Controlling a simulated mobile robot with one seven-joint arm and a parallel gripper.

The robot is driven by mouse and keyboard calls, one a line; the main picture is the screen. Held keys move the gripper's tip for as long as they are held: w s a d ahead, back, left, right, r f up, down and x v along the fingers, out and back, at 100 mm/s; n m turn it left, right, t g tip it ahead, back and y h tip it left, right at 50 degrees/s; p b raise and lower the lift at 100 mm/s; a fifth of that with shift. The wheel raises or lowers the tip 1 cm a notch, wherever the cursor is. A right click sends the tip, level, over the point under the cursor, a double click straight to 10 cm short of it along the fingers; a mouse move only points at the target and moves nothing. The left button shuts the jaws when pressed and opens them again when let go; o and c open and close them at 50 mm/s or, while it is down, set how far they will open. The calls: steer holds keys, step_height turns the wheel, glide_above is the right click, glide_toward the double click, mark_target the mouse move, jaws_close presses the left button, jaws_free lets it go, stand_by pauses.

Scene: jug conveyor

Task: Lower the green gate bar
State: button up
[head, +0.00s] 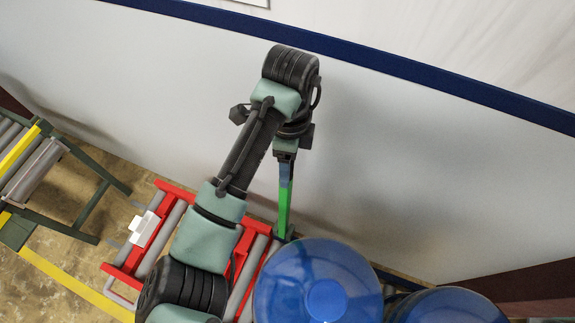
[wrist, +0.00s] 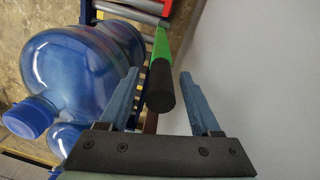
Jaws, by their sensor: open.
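The green gate bar (head: 284,208) stands upright near the wall in the head view, beside the red roller frame. In the wrist view the bar (wrist: 162,46) has a black end (wrist: 160,88) that points toward the camera. My gripper (head: 285,170) is at the bar's upper end, pointing down. In the wrist view my gripper (wrist: 159,75) is open, with one blue finger on each side of the bar's black end. Gaps show between the fingers and the bar. The bar's upper end is hidden by the gripper in the head view.
Blue water jugs (head: 318,285) stand right of the bar's base, and one jug (wrist: 75,75) is close left of the gripper. The red roller frame (head: 178,190) lies left of the bar. A white wall (head: 390,170) rises behind. Another roller conveyor (head: 30,165) is at far left.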

steer(key=shift+f, duration=0.65)
jaws_close()
stand_by(1.0)
